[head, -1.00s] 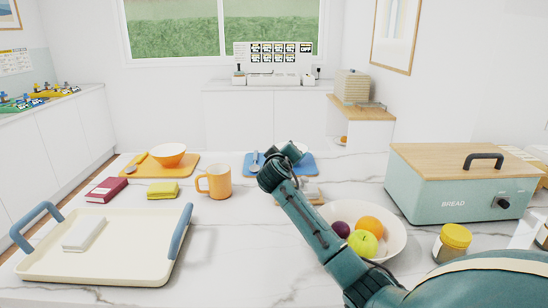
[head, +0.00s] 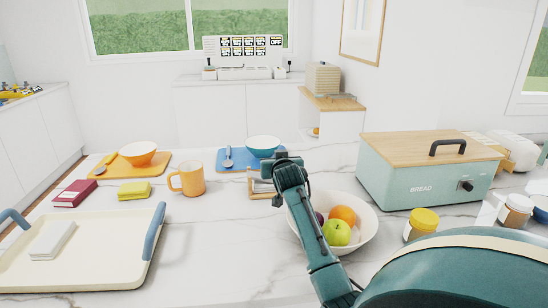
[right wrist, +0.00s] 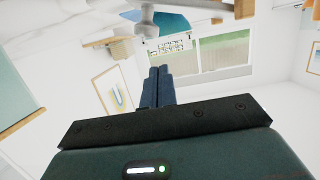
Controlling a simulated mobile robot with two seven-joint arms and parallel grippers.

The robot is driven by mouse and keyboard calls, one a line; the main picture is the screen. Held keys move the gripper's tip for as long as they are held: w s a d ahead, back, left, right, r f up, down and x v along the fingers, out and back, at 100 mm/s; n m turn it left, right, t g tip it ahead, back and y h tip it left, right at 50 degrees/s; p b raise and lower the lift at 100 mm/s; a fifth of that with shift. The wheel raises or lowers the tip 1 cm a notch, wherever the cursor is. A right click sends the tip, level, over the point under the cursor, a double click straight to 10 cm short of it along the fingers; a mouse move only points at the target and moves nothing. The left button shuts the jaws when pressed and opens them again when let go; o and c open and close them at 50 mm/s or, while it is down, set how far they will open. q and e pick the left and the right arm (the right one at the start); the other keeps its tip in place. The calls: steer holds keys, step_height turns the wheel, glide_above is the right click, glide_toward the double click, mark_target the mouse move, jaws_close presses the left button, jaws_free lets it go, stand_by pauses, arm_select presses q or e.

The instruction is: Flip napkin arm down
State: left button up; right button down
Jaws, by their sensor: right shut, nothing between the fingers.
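The napkin holder (head: 253,188), a small wooden tray with pale napkins, sits on the marble counter just in front of the blue mat. My right arm partly hides it. My right gripper (head: 270,163) is over the holder's far right side. In the right wrist view, its fingers (right wrist: 157,72) are shut together and empty. Past their tips, a pale grey rod-like part (right wrist: 146,22), apparently the napkin arm, shows beside wooden pieces (right wrist: 205,6). Its exact angle and whether the fingers touch it cannot be told. My left gripper is not in view.
A fruit bowl (head: 366,225) is close to the right of my forearm. The teal bread box (head: 420,190) is farther right. A blue bowl (head: 263,146) stands behind the holder and an orange mug (head: 188,180) to its left. A cream tray (head: 100,275) is at front left.

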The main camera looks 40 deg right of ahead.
steer(key=shift+s+d+f, duration=0.1)
steer(key=shift+d+f, duration=0.05)
steer(key=shift+f, duration=0.1)
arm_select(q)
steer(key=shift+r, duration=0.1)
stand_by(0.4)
arm_select(e)
steer(key=shift+r+p, duration=0.3)
arm_select(q)
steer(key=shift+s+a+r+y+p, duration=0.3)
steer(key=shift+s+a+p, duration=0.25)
steer(key=shift+p, duration=0.6)
arm_select(e)
steer(key=s+a+r, duration=0.4)
steer(key=s+r, duration=0.1)
steer(key=s, duration=0.4)
steer(key=shift+a+r, duration=0.15)
steer(key=shift+r, duration=0.1)
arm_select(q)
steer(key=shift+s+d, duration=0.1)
